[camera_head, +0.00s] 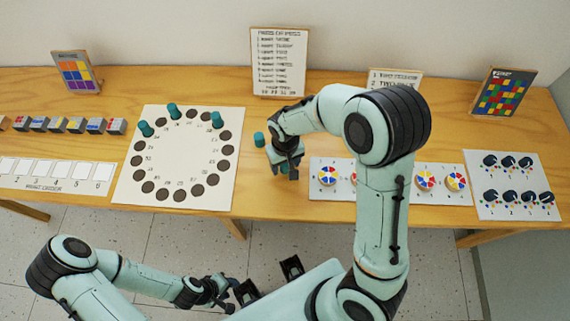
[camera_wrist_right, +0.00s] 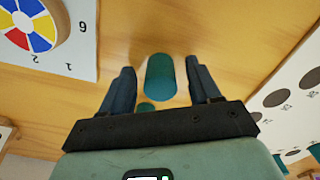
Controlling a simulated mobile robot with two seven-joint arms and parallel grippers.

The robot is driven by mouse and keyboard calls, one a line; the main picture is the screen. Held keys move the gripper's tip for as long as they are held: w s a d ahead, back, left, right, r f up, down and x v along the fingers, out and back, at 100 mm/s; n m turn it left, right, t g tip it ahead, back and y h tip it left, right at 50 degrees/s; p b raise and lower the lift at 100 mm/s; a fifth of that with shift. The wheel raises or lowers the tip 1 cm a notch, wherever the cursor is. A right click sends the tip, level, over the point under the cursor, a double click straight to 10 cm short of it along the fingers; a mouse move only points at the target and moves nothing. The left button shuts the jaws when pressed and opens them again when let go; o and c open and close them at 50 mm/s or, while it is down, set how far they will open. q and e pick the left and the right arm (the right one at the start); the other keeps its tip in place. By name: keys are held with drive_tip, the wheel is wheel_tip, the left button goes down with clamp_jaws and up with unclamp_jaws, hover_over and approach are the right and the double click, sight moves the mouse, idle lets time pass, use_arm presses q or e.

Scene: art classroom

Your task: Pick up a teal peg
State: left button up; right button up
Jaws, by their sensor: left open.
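My right gripper (camera_head: 285,171) points down over the table right of the round-hole board. In the right wrist view its fingers (camera_wrist_right: 160,68) are open, with a teal peg (camera_wrist_right: 160,80) between them and a gap on each side. A second, smaller teal shape (camera_wrist_right: 145,107) shows nearer the palm. In the head view one teal peg (camera_head: 259,140) stands on bare wood just left of the right gripper. Three more teal pegs (camera_head: 172,110), (camera_head: 146,128), (camera_head: 217,119) stand on the white board (camera_head: 185,165). My left gripper (camera_head: 218,292) is open, low in front of the table.
A panel with colour wheels (camera_head: 327,176) lies right of the right gripper, partly behind my arm. A panel with black knobs (camera_head: 510,205) lies far right. Small blocks (camera_head: 57,124) and a card strip (camera_head: 60,176) are at left. Signs (camera_head: 278,60) stand along the wall.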

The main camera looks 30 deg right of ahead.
drive_tip(key=c, duration=0.9)
drive_tip(key=shift+c, duration=0.2)
drive_tip(key=shift+r, duration=0.1)
